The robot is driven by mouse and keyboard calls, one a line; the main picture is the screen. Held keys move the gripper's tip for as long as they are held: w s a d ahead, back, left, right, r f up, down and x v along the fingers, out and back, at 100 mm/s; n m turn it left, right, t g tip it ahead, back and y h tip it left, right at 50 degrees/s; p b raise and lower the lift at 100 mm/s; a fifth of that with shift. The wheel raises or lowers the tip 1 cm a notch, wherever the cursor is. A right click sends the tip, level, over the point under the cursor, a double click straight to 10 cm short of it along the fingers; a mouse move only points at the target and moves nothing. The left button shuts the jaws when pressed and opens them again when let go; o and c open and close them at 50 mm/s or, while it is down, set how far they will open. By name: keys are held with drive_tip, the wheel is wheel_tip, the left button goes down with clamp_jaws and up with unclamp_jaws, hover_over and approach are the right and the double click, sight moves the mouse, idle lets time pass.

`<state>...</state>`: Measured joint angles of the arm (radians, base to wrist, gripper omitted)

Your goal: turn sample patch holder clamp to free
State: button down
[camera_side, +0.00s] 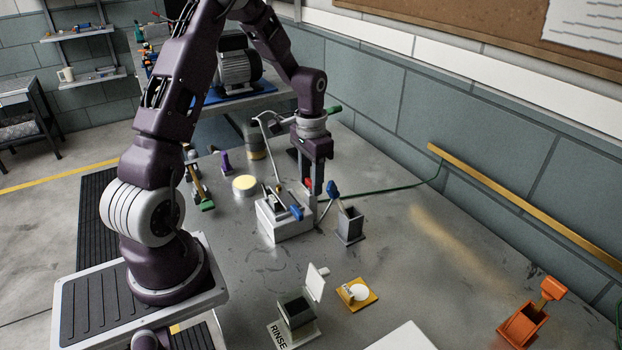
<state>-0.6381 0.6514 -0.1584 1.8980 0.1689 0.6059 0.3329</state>
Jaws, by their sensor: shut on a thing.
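A white block-shaped holder (271,226) stands on the metal table, with small dark and light fittings on top. A blue handle (296,212) sticks out at its front right. My gripper (309,194) points down at the right back edge of this holder. Its fingers are shut on a small red part (308,183), which looks like the holder's clamp. The fingers hide most of this part, and its turn angle cannot be told. Any patch in the holder is too small to make out.
A grey open box (350,228) with a blue-handled tool stands close right of my gripper. A RINSE container (297,311) with raised lid, a yellow pad (368,296) and an orange bin (521,325) stand nearer. The right table is mostly clear.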

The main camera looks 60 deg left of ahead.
drive_tip(key=shift+m, duration=0.3)
drive_tip(key=shift+w, duration=0.1)
drive_tip(key=c, duration=0.8)
unclamp_jaws()
drive_tip(key=shift+c, duration=0.2)
wheel_tip(320, 180, up, 7)
drive_tip(key=shift+r, duration=0.1)
drive_tip(key=shift+r, duration=0.1)
